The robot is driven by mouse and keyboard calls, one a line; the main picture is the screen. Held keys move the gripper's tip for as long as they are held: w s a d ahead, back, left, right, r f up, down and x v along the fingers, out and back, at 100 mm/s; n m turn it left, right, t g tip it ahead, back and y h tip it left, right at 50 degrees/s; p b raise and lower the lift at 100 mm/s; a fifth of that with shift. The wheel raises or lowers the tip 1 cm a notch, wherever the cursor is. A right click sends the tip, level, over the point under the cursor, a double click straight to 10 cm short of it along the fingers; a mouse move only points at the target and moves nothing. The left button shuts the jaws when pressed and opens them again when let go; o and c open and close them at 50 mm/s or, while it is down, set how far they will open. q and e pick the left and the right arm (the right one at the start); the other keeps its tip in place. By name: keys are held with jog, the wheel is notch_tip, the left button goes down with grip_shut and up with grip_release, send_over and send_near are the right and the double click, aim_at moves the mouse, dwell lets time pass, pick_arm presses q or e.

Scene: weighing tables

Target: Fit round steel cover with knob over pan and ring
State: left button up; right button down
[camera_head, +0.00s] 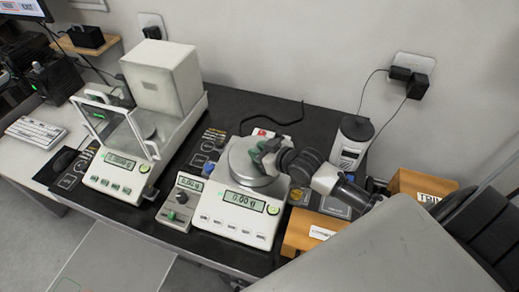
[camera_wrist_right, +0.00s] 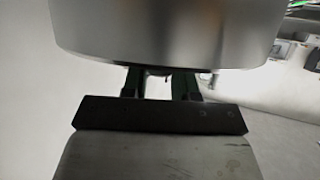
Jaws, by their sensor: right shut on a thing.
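The round steel cover (camera_head: 239,163) is at the top of the right-hand balance (camera_head: 238,212). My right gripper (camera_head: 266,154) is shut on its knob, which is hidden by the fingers. In the right wrist view the cover's smooth steel side (camera_wrist_right: 165,32) fills the top, and the gripper fingers (camera_wrist_right: 160,80) reach to it. The pan and ring are not visible, hidden under or behind the cover. I cannot tell whether the cover rests on the balance or hangs just above it. My left gripper is not in view.
A balance with an open glass shield (camera_head: 122,130) stands at the left. A small control box (camera_head: 180,200) is beside the right-hand balance. A dark-topped canister (camera_head: 352,142) and cardboard boxes (camera_head: 420,186) stand to the right. A black cable (camera_head: 272,122) lies behind.

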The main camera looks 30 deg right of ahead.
jog(key=shift+f, duration=0.15)
jog(key=c, duration=0.8)
grip_release()
jog(key=b+v, duration=0.1)
jog(key=v, duration=1)
jog(key=shift+f, duration=0.1)
